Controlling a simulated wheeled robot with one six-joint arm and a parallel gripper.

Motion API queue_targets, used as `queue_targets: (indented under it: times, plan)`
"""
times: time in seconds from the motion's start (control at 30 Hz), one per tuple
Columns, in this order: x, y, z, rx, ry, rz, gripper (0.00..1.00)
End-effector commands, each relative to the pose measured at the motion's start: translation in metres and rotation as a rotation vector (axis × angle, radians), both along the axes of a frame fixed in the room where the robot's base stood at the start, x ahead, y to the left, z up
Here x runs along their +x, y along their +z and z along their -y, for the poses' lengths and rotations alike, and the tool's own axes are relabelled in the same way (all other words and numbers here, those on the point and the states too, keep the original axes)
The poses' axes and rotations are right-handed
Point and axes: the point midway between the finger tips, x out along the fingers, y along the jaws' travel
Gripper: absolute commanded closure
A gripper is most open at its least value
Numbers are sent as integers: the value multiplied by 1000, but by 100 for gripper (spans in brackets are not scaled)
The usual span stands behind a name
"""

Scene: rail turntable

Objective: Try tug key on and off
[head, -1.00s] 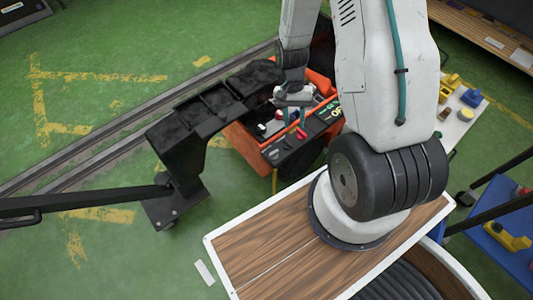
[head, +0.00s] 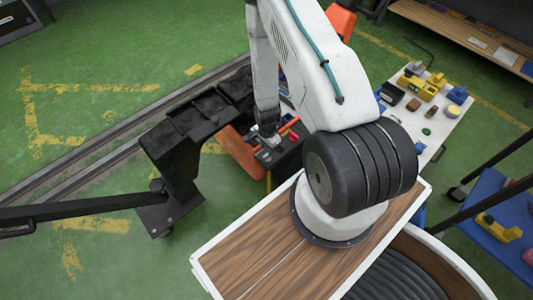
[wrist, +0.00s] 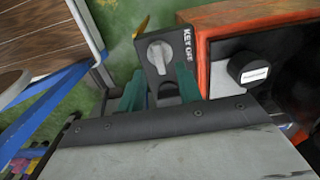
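In the wrist view a grey rotary key knob (wrist: 159,54) sits on a dark plate beside the printed words KEY OFF. I see no contact with the knob. In the head view my gripper (head: 266,138) is low at the near end of the orange tug (head: 240,153), by its dark panel. My arm hides much of the tug, and the key is too small to tell there.
A round black button with a white label (wrist: 249,69) is right of the key, beside an orange wall. A black framework (head: 185,145) stands left of the tug. A white table (head: 440,115) with several coloured items is at right. Green floor lies open at left.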

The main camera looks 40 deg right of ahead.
Motion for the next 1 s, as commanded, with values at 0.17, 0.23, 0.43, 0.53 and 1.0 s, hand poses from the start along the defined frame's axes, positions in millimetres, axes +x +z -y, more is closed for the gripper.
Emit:
queue_targets:
  times: [0.17, 0.23, 0.43, 0.53, 1.0]
  plan:
    - [-1, -29, 0, 1, 1, -2, 65]
    - [-1, -37, 0, 1, 1, -2, 65]
    - [0, -46, 0, 0, 2, -1, 65]
    - [0, -46, 0, 0, 2, -1, 65]
    - [0, -46, 0, 0, 7, -1, 100]
